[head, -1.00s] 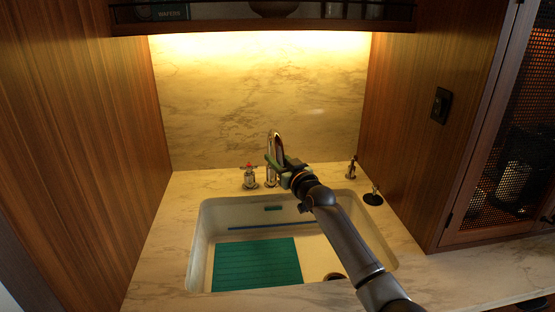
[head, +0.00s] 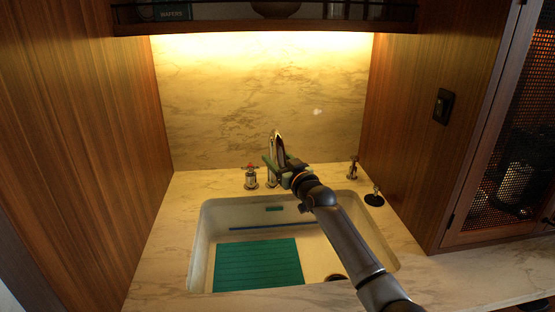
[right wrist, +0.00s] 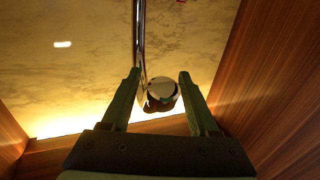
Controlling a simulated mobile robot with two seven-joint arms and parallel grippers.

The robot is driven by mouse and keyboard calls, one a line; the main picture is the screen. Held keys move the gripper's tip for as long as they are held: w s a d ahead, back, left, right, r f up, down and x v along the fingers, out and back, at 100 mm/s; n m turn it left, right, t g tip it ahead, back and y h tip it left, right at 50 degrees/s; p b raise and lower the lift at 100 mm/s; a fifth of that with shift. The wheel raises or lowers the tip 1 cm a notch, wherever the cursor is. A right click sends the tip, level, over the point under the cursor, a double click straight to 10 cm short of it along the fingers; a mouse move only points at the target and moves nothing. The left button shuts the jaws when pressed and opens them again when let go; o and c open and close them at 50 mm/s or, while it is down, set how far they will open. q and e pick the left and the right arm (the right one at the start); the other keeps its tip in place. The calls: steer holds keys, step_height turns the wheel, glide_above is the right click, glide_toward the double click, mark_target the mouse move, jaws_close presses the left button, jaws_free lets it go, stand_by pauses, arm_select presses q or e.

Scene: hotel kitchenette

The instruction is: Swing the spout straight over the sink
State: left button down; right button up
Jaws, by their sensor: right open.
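The chrome faucet spout (head: 278,143) stands behind the sink (head: 203,245), its upper part rising just above my right gripper (head: 277,164). My right gripper has green fingers and is open at the spout. In the right wrist view, a round chrome end (right wrist: 162,90) shows between the two open fingers (right wrist: 160,92). A long chrome tube (right wrist: 139,35) runs up the picture beside the left finger's tip; I cannot tell whether they touch. My right forearm and gripper hide part of the faucet and of the sink. My left gripper is out of view.
A red-marked tap handle (head: 250,177) stands left of the spout, another handle (head: 353,168) to the right. A small fitting with a black base (head: 374,198) is on the right counter. A teal mat (head: 258,265) lies in the sink. Wood walls (head: 85,130) flank the niche; a shelf (head: 225,27) hangs above.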

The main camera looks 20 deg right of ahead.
steer(key=s, duration=1.2)
steer(key=shift+s+d, duration=0.25)
steer(key=shift+f, duration=0.1)
steer(key=shift+c, duration=0.4)
